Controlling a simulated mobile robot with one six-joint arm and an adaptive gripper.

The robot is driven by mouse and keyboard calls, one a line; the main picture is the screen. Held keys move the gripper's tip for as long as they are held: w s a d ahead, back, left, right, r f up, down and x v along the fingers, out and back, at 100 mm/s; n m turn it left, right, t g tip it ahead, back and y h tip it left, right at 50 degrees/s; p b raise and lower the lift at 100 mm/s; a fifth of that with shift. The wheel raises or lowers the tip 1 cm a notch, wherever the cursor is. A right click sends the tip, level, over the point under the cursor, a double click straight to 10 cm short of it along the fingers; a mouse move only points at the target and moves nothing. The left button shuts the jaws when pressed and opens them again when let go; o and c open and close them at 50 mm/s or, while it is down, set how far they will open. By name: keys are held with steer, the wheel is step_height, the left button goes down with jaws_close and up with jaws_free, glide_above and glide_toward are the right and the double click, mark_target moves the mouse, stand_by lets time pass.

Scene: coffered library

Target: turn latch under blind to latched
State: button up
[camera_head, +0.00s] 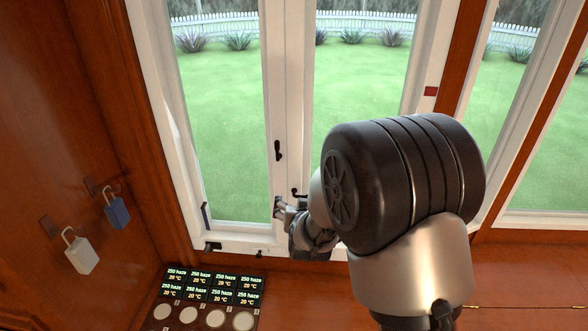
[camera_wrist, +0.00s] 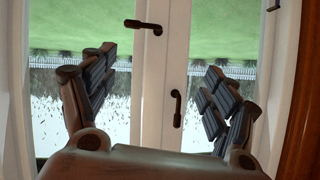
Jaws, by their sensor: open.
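My gripper (camera_head: 284,210) is open and empty in front of the window's middle stile. In the wrist view my gripper (camera_wrist: 161,62) has its fingers spread on either side of two dark handles, and the picture is upside down. One handle (camera_head: 278,150) points along the stile; it also shows in the wrist view (camera_wrist: 177,108). The lower handle (camera_head: 298,193) lies crosswise on the stile near my fingers; it also shows in the wrist view (camera_wrist: 142,26). No contact with either shows. No blind is visible, so I cannot tell which latch is meant.
My arm covers the window's lower right part. Black fittings (camera_head: 213,246) sit on the bottom frame. A white padlock (camera_head: 80,252) and a blue padlock (camera_head: 116,211) hang on the left wooden wall. A panel of displays and round buttons (camera_head: 205,298) lies below.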

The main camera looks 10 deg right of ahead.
step_height(320, 180, down, 5)
steer(key=w+t+h+p, duration=0.1)
steer(key=w+t+p, duration=0.1)
steer(key=w+p, duration=0.1)
steer(key=t+h+p, duration=0.2)
steer(key=t+p, duration=0.1)
steer(key=p, duration=0.1)
glide_toward(305, 196)
steer(key=w, duration=0.3)
steer(key=w+d+b, duration=0.1)
steer(key=w, duration=0.2)
steer(key=w+d+b, duration=0.1)
steer(key=w, duration=0.3)
steer(key=shift+f, duration=0.3)
steer(key=c, duration=0.7)
steer(key=shift+d, duration=0.15)
steer(key=c, duration=0.7)
